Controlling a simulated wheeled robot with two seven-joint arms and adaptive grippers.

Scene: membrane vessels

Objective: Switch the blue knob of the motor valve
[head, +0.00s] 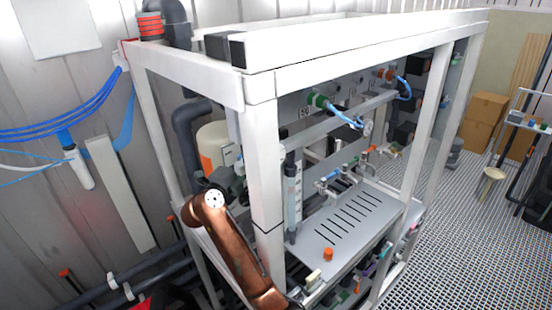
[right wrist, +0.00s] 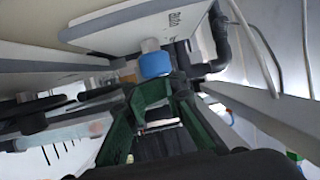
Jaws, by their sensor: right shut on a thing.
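The blue knob (right wrist: 155,64) shows in the right wrist view, under a pale housing (right wrist: 150,28) with dark lettering, which I take to be the motor valve. The green fingers of my right gripper (right wrist: 160,84) come together at the knob and are shut on it. Their exact contact is partly hidden by the fingers themselves. In the head view, my copper-coloured right arm reaches up to the near left post of the white frame. I cannot make out the blue knob there. My left gripper is in neither view.
The white frame (head: 262,150) stands close beside my arm. Inside it are a slotted grey plate (head: 350,222), pipes and valves. A dark pipe (right wrist: 219,38) runs right of the knob. Blue hoses (head: 85,112) hang at the left wall.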

